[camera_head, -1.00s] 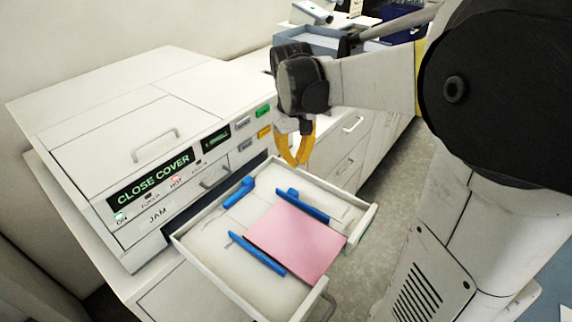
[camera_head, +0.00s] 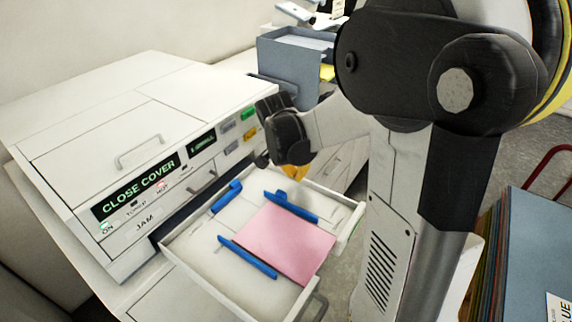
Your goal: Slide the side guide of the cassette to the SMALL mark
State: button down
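The open cassette (camera_head: 196,262) is a pale drawer pulled out from the copier. A pink paper stack (camera_head: 284,243) lies in it between two blue side guides. The near guide (camera_head: 246,257) runs along the stack's left edge, and the far guide (camera_head: 290,207) stands by its upper edge. A third blue piece (camera_head: 227,197) sits at the back, toward the copier. The SMALL mark cannot be read. My gripper (camera_head: 294,172) is above the cassette's far back corner, apart from the guides. Its yellow fingers are mostly hidden behind its dark body, so their opening does not show.
The copier (camera_head: 110,110) stands at the left, its display reading CLOSE COVER. A grey-blue tray box (camera_head: 288,52) is behind my gripper. A blue-grey stack or bin (camera_head: 540,245) stands at the right. Above the paper there is free room.

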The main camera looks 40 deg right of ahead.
jog(key=shift+x, duration=1.2)
jog(key=a, duration=0.1)
jog(key=s+a, duration=0.1)
jog(key=a, duration=0.1)
jog(key=shift+a+r+b, duration=0.1)
jog(key=shift+b, duration=0.2)
jog(key=shift+s+a, duration=0.15)
jog(key=shift+a, duration=0.1)
jog(key=shift+a, duration=0.1)
